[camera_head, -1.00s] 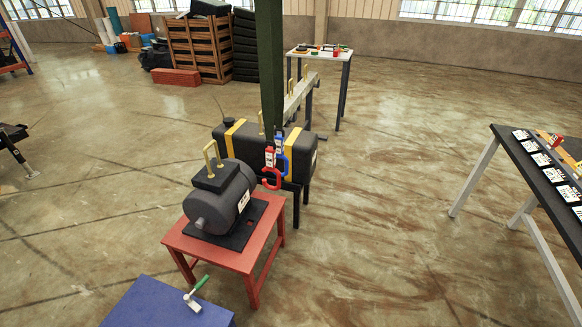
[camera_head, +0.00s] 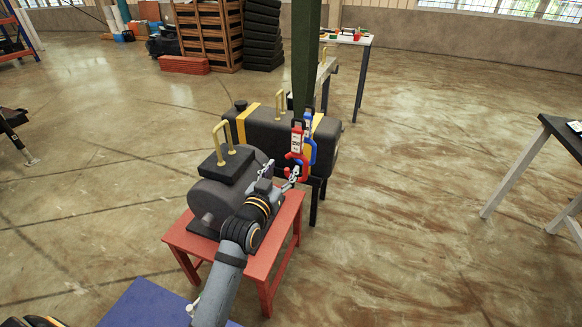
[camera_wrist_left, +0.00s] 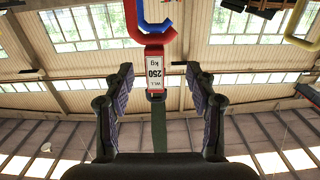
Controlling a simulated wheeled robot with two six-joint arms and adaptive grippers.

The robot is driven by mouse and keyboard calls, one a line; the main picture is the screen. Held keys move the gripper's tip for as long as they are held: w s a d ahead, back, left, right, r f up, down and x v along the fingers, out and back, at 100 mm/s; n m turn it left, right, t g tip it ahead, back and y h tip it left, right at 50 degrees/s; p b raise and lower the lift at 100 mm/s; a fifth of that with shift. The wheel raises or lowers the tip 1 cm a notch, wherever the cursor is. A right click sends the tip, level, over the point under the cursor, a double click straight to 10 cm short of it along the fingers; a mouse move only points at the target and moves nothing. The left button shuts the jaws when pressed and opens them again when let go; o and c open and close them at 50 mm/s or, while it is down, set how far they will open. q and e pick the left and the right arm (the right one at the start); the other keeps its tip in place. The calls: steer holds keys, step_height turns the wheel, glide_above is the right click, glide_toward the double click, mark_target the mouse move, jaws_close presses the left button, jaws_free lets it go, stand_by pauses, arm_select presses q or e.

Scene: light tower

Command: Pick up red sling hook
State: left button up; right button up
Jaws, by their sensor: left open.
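The red sling hook (camera_head: 295,157) hangs from a dark green strap and carries a white label. My left gripper (camera_head: 281,172) is open just in front of it, above the red table. In the left wrist view the hook's tag, marked 250 kg (camera_wrist_left: 157,52), sits between the two spread fingers (camera_wrist_left: 159,75), with gaps on both sides. The hook's curved part shows at the top edge and is partly cut off. A blue hook (camera_head: 311,150) hangs right beside the red one and partly overlaps it. My right gripper is not in view.
A dark grey motor (camera_head: 220,193) with a yellow lifting loop stands on a red table (camera_head: 262,262) below and left of my gripper. A black tank with yellow bands (camera_head: 262,128) stands close behind. A blue table top (camera_head: 140,305) is nearer.

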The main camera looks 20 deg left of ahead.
mark_target(295, 150)
arm_select(q)
steer(key=w, duration=0.1)
steer(key=w+r, duration=0.1)
steer(key=w, duration=0.3)
steer(key=shift+d+r, duration=0.15)
steer(key=shift+r, duration=0.15)
steer(key=w, duration=0.3)
steer(key=w+d, duration=0.1)
steer(key=w, duration=0.1)
steer(key=shift+w+f, duration=0.15)
steer(key=shift+f, duration=0.1)
steer(key=c, duration=1.2)
steer(key=shift+r, duration=0.2)
